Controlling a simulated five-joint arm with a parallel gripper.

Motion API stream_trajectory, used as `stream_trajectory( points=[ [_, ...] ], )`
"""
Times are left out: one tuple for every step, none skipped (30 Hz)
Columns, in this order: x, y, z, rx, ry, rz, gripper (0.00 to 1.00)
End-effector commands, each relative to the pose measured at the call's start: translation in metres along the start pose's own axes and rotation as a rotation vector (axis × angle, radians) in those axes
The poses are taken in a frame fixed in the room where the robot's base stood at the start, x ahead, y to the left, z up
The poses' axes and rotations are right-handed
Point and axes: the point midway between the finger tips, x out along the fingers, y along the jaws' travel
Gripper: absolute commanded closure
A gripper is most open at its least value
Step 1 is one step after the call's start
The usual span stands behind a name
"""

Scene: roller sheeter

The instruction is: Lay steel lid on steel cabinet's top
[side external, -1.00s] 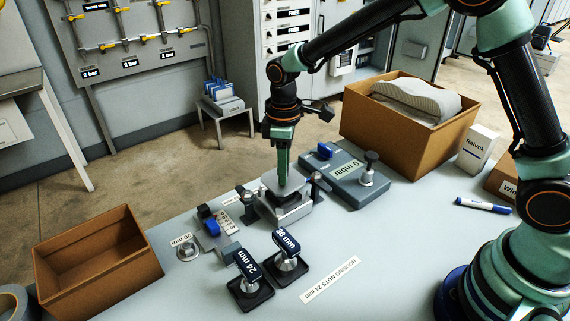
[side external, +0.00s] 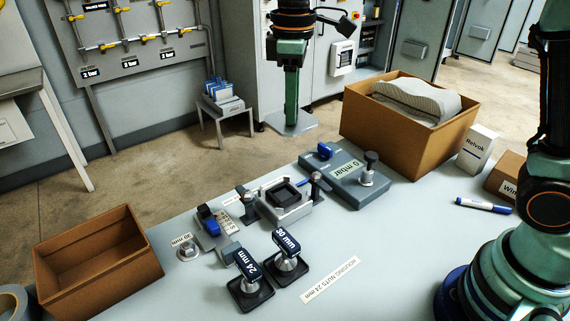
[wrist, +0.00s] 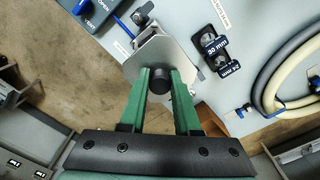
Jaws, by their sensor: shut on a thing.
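The steel lid (side external: 291,125) is a flat grey plate held level and high above the bench's back edge. In the wrist view the lid (wrist: 155,48) has a black round knob (wrist: 158,82) between the two green fingers. My gripper (side external: 291,112) is shut on the lid by this knob. The small steel cabinet (side external: 290,213) sits on the bench, with a black square rim around its open top. It is below and nearer the camera than the lid, well apart from it. In the wrist view the lid hides most of that area.
Clamp posts (side external: 316,185) flank the cabinet. A grey gauge unit (side external: 345,180) stands to its right, and a cardboard box (side external: 410,140) behind that. Two nut tools (side external: 250,275) stand in front. An empty brown box (side external: 97,255) is at left.

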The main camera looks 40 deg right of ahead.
Motion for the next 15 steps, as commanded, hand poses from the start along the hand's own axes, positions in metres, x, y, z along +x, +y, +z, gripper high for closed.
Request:
stream_trajectory(
  points=[
    [0.002,-0.008,0.008,-0.001,0.001,0.000,1.00],
    [0.004,-0.013,0.013,-0.002,0.001,0.001,1.00],
    [0.008,-0.019,0.020,-0.002,0.000,0.000,1.00],
    [0.010,-0.023,0.025,-0.003,0.002,0.001,1.00],
    [0.013,-0.028,0.030,-0.003,0.001,0.001,1.00],
    [0.017,-0.033,0.037,-0.002,0.002,0.001,1.00],
    [0.020,-0.037,0.042,-0.002,0.001,0.000,1.00],
    [0.022,-0.041,0.047,-0.001,0.002,0.001,1.00],
    [0.026,-0.046,0.053,-0.001,0.002,0.001,1.00],
    [0.029,-0.050,0.057,-0.001,0.002,0.001,1.00],
    [0.031,-0.053,0.061,-0.002,0.002,0.001,1.00],
    [0.034,-0.057,0.066,-0.002,0.002,0.001,1.00],
    [0.037,-0.059,0.070,-0.002,0.002,0.001,1.00],
    [0.038,-0.061,0.072,-0.002,0.002,0.001,1.00],
    [0.041,-0.063,0.076,-0.001,0.002,0.001,1.00]
  ],
)
